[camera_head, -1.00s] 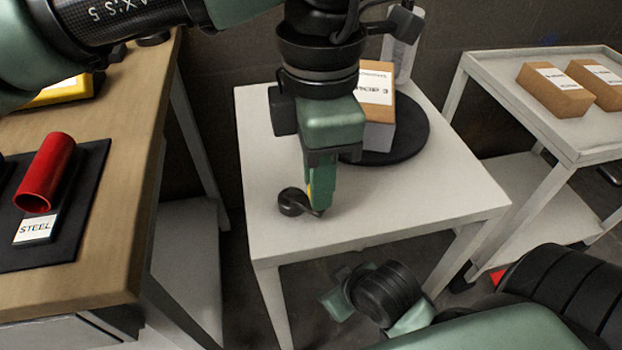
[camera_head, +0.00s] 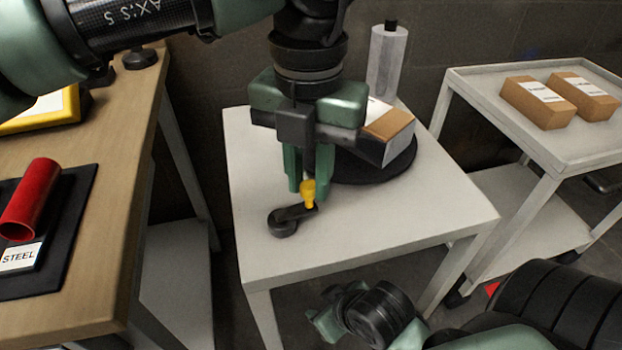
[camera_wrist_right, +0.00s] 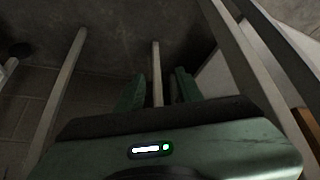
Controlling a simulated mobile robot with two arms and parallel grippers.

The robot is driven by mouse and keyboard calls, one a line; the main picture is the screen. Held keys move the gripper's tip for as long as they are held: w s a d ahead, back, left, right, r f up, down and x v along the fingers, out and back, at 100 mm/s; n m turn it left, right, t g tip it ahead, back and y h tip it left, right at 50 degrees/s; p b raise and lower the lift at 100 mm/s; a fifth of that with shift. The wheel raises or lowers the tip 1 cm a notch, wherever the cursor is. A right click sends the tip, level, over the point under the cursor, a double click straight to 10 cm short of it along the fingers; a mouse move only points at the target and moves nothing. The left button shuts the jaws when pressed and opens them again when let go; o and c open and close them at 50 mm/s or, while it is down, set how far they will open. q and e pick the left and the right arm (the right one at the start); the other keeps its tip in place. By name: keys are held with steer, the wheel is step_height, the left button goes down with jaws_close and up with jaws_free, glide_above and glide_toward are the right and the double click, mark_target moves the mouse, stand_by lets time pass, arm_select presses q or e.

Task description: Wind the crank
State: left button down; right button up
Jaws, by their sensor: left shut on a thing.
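The crank stands on the white table (camera_head: 250,165), near its front left. It has a black hub (camera_head: 282,224), a short black arm pointing up and right, and a yellow knob (camera_head: 308,193) at the arm's end. My left gripper (camera_head: 306,185) points down and is shut on the yellow knob, its green fingers hiding the knob's upper part. My right gripper (camera_head: 326,322) hangs low in front of the table, away from the crank. The right wrist view shows its two green fingers (camera_wrist_right: 158,92) apart with nothing visible held between them.
A black round turntable (camera_head: 372,174) carries a brown box (camera_head: 390,124), partly behind my left gripper. A grey-white cylinder (camera_head: 386,60) stands behind. Two cartons sit on the right cart (camera_head: 500,130). A wooden bench (camera_head: 120,190) with a red tube (camera_head: 30,198) is left.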

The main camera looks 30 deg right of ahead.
arm_select(q)
steer(key=shift+w+n, duration=0.4)
steer(key=shift+n, duration=0.6)
steer(key=n, duration=0.1)
steer(key=w+n, duration=0.1)
steer(key=n, duration=0.1)
steer(key=shift+w+a+n+b, duration=0.1)
steer(key=shift+a+n+b, duration=0.05)
steer(key=shift+n+b, duration=0.15)
steer(key=shift+w+a+n+b, duration=0.2)
steer(key=shift+w+n, duration=0.1)
steer(key=shift+n, duration=0.75)
steer(key=shift+w+a+n+b, duration=0.15)
steer(key=shift+w+n, duration=0.15)
steer(key=shift+n, duration=0.75)
arm_select(e)
steer(key=w+a+r+t, duration=0.1)
steer(key=w+r+t, duration=0.2)
steer(key=w, duration=0.2)
steer(key=shift+w+a+y, duration=0.4)
steer(key=shift+r, duration=0.1)
arm_select(q)
steer(key=c, duration=1.3)
jaws_free()
steer(key=shift+o, duration=0.2)
